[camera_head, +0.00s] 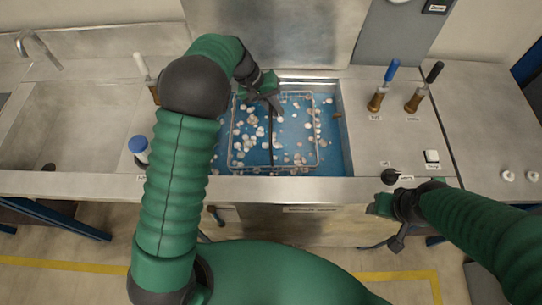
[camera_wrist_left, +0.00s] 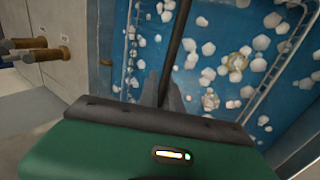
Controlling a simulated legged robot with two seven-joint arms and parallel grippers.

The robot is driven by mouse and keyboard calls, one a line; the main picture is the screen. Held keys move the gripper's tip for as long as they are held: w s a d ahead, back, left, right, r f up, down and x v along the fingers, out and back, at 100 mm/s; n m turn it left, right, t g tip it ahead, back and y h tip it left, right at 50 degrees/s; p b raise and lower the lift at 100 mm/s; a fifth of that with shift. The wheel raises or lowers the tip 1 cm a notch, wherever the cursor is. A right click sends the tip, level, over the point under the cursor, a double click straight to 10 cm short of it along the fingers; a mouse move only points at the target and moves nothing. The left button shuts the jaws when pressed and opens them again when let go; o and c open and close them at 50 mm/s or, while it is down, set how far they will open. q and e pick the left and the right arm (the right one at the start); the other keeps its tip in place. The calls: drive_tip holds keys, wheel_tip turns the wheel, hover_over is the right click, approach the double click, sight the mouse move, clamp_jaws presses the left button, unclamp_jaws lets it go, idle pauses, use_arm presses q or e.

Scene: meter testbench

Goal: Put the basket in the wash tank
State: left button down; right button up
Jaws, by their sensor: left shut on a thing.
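The wash tank (camera_head: 335,135) is a blue-filled basin set in the metal bench, in the middle of the head view. The wire basket (camera_head: 318,150) lies within the tank's outline, with white round pieces showing through and around it. I cannot tell how deep it sits. My left gripper (camera_head: 268,98) is over the basket's far part and is shut on its dark handle bar (camera_head: 271,140). The bar runs between the fingers (camera_wrist_left: 163,92) in the left wrist view, with the basket's wire rim (camera_wrist_left: 280,62) at right. My right gripper (camera_head: 380,206) hangs before the bench, away from the basket; its finger opening is unclear.
An empty sink (camera_head: 60,130) with a tap is at left. A blue-capped bottle (camera_head: 140,150) stands by the tank's left front. Blue-handled (camera_head: 385,85) and black-handled (camera_head: 424,88) levers stand to the right, with a black knob (camera_head: 390,176) near the front edge.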

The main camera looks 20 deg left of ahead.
sight(278, 134)
use_arm(q)
wheel_tip(278, 134, down, 12)
drive_tip(key=shift+s+r, duration=0.1)
drive_tip(key=shift+r, duration=0.1)
drive_tip(key=c, duration=1.5)
unclamp_jaws()
drive_tip(key=shift+c, duration=0.2)
drive_tip(key=v, duration=1.2)
drive_tip(key=s+m+y, duration=0.1)
drive_tip(key=s, duration=0.6)
drive_tip(key=s+m+t+y, duration=0.1)
drive_tip(key=s+y, duration=0.1)
drive_tip(key=s, duration=0.6)
drive_tip(key=s+d+r+m+y, duration=0.1)
drive_tip(key=s+y, duration=0.1)
drive_tip(key=s, duration=0.5)
drive_tip(key=shift+s+d, duration=0.1)
drive_tip(key=shift+s, duration=0.1)
drive_tip(key=shift+w+f, duration=0.25)
drive_tip(key=shift+w, duration=0.05)
drive_tip(key=shift+s, duration=0.1)
